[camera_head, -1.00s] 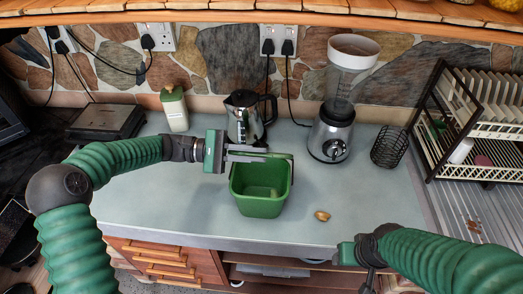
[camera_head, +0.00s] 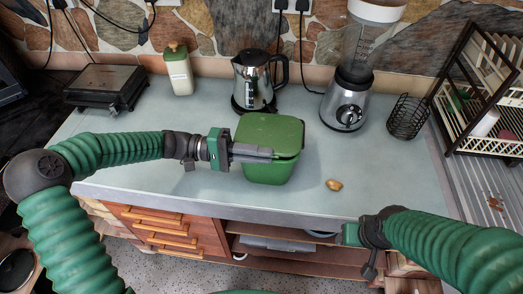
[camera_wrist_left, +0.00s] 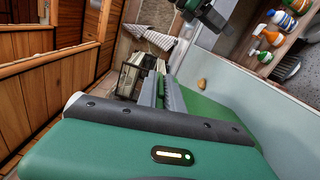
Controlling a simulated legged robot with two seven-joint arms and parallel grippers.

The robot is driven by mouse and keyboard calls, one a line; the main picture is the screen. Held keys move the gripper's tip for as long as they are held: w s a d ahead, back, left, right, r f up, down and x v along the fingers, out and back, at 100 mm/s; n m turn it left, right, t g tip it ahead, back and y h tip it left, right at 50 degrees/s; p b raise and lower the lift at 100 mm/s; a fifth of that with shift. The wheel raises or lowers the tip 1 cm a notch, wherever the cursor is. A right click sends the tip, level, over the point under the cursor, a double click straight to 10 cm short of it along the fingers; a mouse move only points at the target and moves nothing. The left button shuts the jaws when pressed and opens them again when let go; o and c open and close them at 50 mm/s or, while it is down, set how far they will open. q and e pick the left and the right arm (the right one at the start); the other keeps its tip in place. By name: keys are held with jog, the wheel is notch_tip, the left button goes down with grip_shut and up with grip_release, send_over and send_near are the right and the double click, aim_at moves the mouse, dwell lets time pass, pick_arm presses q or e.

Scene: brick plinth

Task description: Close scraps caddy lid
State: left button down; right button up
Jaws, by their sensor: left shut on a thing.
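The green scraps caddy (camera_head: 268,173) stands on the worktop near its front edge. Its green lid (camera_head: 272,128) lies down over the top, hiding the inside; I cannot tell whether it is fully seated. My left gripper (camera_head: 252,153) reaches in from the left, its fingers at the front left of the lid's edge and shut on it. In the left wrist view the fingers (camera_wrist_left: 160,93) lie against green caddy surface (camera_wrist_left: 205,115), and the contact is partly hidden. My right gripper (camera_head: 350,235) hangs in front of the counter edge, away from the caddy; its fingers are unclear.
A small brown scrap (camera_head: 333,185) lies right of the caddy. Behind stand a kettle (camera_head: 253,82), a blender (camera_head: 346,100) and a cream canister (camera_head: 179,72). A wire basket (camera_head: 407,118) and dish rack (camera_head: 475,95) are at right. The worktop between is clear.

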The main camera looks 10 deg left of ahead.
pick_arm(q)
jog(key=shift+d+f, duration=0.15)
jog(key=shift+d, duration=0.05)
jog(key=c, duration=1.6)
grip_release()
jog(key=shift+s, duration=0.15)
jog(key=shift+a+f, duration=0.1)
